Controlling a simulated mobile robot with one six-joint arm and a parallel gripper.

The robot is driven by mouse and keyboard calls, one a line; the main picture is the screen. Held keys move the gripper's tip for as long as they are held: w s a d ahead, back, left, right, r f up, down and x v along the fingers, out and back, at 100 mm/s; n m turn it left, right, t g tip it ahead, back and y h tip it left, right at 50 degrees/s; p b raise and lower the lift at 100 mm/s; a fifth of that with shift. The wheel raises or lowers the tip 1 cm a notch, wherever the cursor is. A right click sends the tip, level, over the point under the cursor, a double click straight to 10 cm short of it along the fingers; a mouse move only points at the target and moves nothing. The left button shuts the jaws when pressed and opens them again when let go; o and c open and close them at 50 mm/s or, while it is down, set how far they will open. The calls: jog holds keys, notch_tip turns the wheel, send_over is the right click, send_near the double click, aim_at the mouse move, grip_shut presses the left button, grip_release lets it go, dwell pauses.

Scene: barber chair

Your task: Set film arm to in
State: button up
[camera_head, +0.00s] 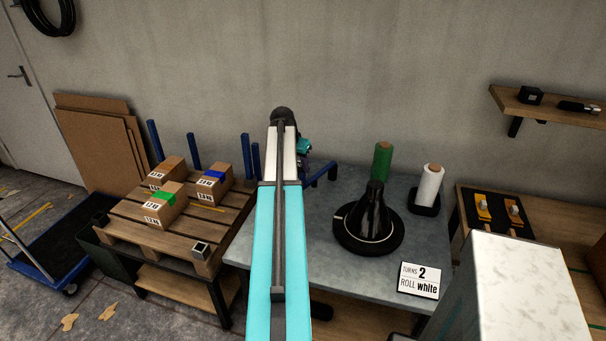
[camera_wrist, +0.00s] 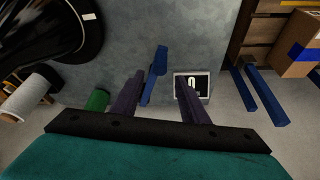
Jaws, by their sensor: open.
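A blue bar, which looks like the film arm (camera_head: 321,175), stands at the back left of the grey table, partly hidden behind my arm. In the wrist view the blue bar (camera_wrist: 155,72) shows between my two fingers, closer to the left one. I cannot tell whether it touches that finger. My gripper (camera_wrist: 160,79) is open, with its fingers apart on either side of the bar. In the head view my arm hides most of the gripper.
A black turntable with a dark cone (camera_head: 374,215), a green roll (camera_head: 382,160) and a white roll (camera_head: 429,184) stand on the table (camera_head: 330,262). A sign (camera_head: 419,279) reads turns 2, roll white. A pallet (camera_head: 150,232) with boxes is left. A small counter (camera_wrist: 192,82) is near my right finger.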

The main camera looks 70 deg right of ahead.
aim_at(302, 174)
jog(key=shift+p+x, duration=0.8)
jog(key=shift+x, duration=2.95)
grip_shut()
jog(key=shift+d+r, duration=0.1)
jog(key=shift+d, duration=0.05)
